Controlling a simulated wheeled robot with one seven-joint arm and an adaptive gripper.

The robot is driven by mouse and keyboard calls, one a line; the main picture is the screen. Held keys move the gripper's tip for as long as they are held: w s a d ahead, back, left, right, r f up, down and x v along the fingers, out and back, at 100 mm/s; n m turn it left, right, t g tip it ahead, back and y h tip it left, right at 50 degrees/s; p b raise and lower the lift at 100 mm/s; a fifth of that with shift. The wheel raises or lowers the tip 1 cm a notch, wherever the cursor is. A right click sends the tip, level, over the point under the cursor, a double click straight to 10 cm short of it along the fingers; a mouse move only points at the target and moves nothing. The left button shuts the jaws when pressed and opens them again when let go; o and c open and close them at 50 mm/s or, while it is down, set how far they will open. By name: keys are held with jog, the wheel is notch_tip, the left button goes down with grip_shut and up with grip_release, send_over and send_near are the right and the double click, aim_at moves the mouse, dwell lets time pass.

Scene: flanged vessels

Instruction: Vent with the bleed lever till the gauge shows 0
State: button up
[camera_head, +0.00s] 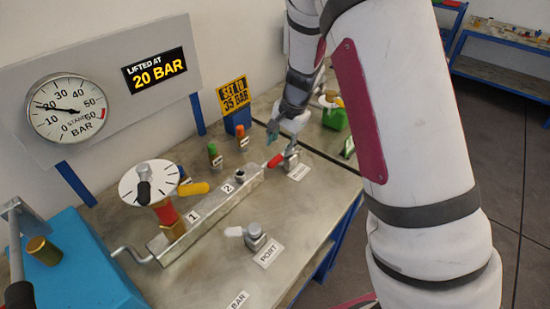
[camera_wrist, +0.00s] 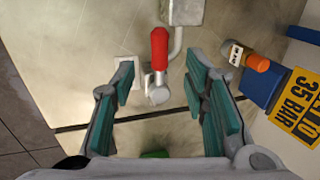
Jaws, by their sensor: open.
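The bleed lever has a red handle (camera_head: 273,161) on a grey metal valve (camera_head: 291,158) at the right end of the bench pipework. In the wrist view the red handle (camera_wrist: 159,50) points up the picture, and its metal pivot (camera_wrist: 158,90) shows between my fingers. My gripper (camera_wrist: 160,82) is open, with teal pads on both sides of the lever line and a gap to each; depth is unclear. In the head view my gripper (camera_head: 277,130) is partly hidden by my arm, behind the lever. The round gauge (camera_head: 67,108) reads just under 20 bar.
A sign (camera_head: 155,72) reads "LIFTED AT 20 BAR". A yellow 35 BAR sign on a blue block (camera_head: 237,122) stands near the gripper. Orange (camera_head: 241,134) and green (camera_head: 213,152) capped pegs stand behind the manifold (camera_head: 212,212). A white-handled port valve (camera_head: 255,237) sits in front.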

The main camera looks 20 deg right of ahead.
aim_at(275, 160)
jog(key=x, duration=0.8)
jog(key=shift+f+p, duration=0.15)
jog(key=shift+p, duration=0.15)
grip_shut()
